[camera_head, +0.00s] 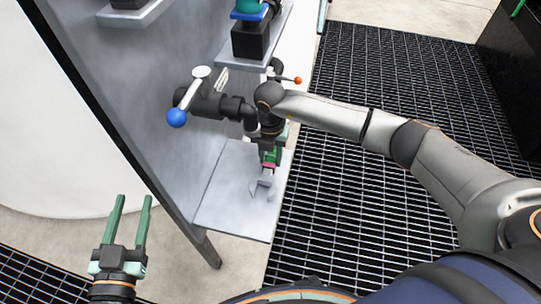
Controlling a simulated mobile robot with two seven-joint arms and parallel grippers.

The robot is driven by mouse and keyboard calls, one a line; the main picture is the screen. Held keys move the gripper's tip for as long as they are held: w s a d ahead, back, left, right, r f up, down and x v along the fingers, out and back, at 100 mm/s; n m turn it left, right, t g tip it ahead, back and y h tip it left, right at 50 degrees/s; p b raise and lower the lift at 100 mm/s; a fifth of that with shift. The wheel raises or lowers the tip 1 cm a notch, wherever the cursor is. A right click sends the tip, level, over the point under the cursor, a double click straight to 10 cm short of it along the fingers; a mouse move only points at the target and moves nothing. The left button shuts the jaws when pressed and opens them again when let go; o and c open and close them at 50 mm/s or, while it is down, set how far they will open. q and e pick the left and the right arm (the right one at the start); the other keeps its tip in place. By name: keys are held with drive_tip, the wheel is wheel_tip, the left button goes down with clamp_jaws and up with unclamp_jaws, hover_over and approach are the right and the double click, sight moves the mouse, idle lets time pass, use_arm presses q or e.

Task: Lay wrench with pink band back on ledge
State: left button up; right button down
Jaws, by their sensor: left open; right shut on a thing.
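The wrench with pink band (267,169) is in my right gripper (270,158), which points down over the grey ledge (226,203). I cannot tell whether the wrench touches the ledge. My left gripper (128,225) is open and empty at the lower left, apart from the ledge, with its two green fingers pointing up in the picture.
A grey panel (150,110) rises behind the ledge. A valve with a blue-ended handle (176,117) and another with an orange-ended handle (298,80) stick out near my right wrist. Dark floor grating (340,220) lies right of the ledge. The ledge's near part is bare.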

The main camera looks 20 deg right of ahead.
use_arm(q)
drive_tip(key=shift+f, duration=0.25)
use_arm(e)
drive_tip(key=shift+f, duration=0.3)
drive_tip(key=shift+c, duration=2.1)
unclamp_jaws()
use_arm(q)
drive_tip(key=shift+r, duration=0.1)
use_arm(e)
drive_tip(key=shift+r, duration=0.45)
wheel_tip(320, 180, up, 4)
drive_tip(key=shift+r+p, duration=0.25)
drive_tip(key=shift+p, duration=0.4)
use_arm(q)
drive_tip(key=s+f+n+g+y+p, duration=0.1)
drive_tip(key=s+f+g, duration=0.3)
drive_tip(key=f, duration=0.7)
drive_tip(key=shift+s+f+n+g, duration=0.2)
drive_tip(key=shift+n+g, duration=0.1)
drive_tip(key=shift+g, duration=0.5)
use_arm(e)
wheel_tip(320, 180, up, 7)
